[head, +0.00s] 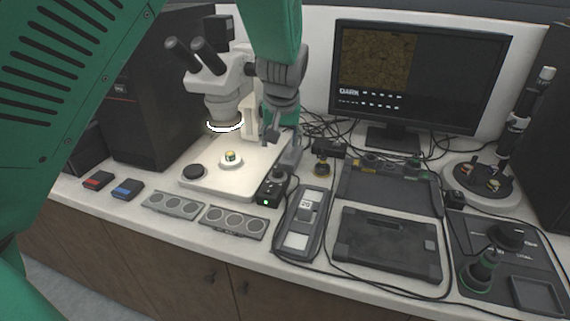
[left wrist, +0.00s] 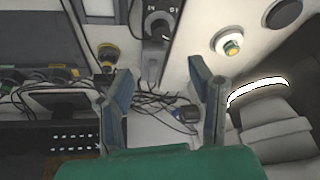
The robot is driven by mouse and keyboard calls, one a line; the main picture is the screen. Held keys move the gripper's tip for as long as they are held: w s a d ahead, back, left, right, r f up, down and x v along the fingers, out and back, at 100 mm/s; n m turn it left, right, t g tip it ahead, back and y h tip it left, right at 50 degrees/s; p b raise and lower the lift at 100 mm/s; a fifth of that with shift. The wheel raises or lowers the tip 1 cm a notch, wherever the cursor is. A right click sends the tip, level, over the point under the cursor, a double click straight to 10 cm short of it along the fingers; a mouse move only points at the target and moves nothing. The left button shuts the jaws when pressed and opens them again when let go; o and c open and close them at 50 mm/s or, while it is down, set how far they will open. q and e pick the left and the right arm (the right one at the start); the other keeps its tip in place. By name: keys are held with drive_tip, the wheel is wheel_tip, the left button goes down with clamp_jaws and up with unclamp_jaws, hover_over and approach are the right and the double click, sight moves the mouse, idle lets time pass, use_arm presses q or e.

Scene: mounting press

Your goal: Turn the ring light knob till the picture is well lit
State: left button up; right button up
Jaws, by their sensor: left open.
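The ring light (head: 225,126) glows white under the microscope head; it also shows in the left wrist view (left wrist: 258,91). A small control box (head: 268,196) with a green light stands at the right front of the microscope base, and a grey knob (head: 279,178) is on it. In the left wrist view a round knob (left wrist: 158,25) with scale marks lies beyond the fingertips. The monitor picture (head: 376,60) is dim brown, with the word DARK below it. My left gripper (head: 278,146) is open and empty, above and behind the box. My right gripper is not in view.
The microscope base (head: 215,185) holds a small specimen (head: 231,157). Cables run behind the box. Two trays with round wells (head: 233,222) lie in front.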

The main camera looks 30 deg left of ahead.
sight(278, 169)
use_arm(q)
drive_tip(key=x, duration=1.3)
drive_tip(key=shift+s+b, duration=0.15)
drive_tip(key=shift+b, duration=0.25)
drive_tip(key=shift+r, duration=0.1)
clamp_jaws()
